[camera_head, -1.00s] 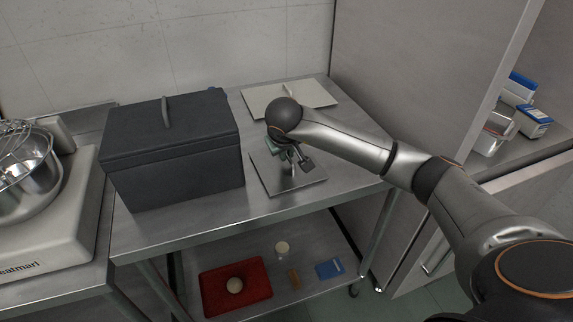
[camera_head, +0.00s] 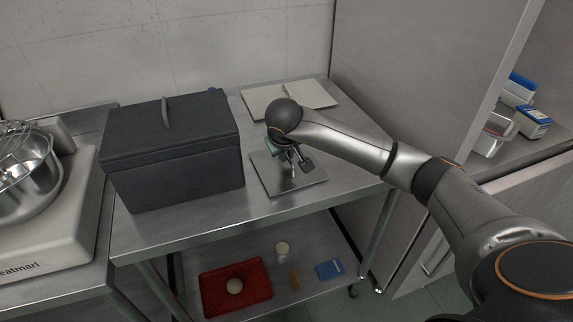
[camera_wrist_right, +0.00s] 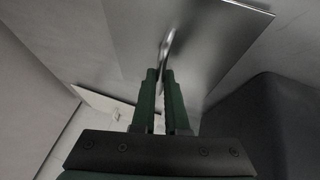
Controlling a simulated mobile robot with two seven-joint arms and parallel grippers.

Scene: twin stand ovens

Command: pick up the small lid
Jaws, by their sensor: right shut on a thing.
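The small lid (camera_head: 270,179) is a flat, square, shiny metal plate with an upright handle, at the right of the steel table in the head view. My right gripper (camera_head: 293,164) reaches down over its middle. In the right wrist view, the fingers of my right gripper (camera_wrist_right: 161,76) are shut on the curved handle of the small lid (camera_wrist_right: 218,45). The plate looks flat and level; I cannot tell whether it touches the table. My left gripper is not in view.
A dark grey lidded box (camera_head: 174,165) stands close left of the small lid. A pale flat panel with a small handle (camera_head: 315,93) lies behind. A tall cabinet wall is at the right. The lower shelf holds a red tray (camera_head: 256,293) and small items.

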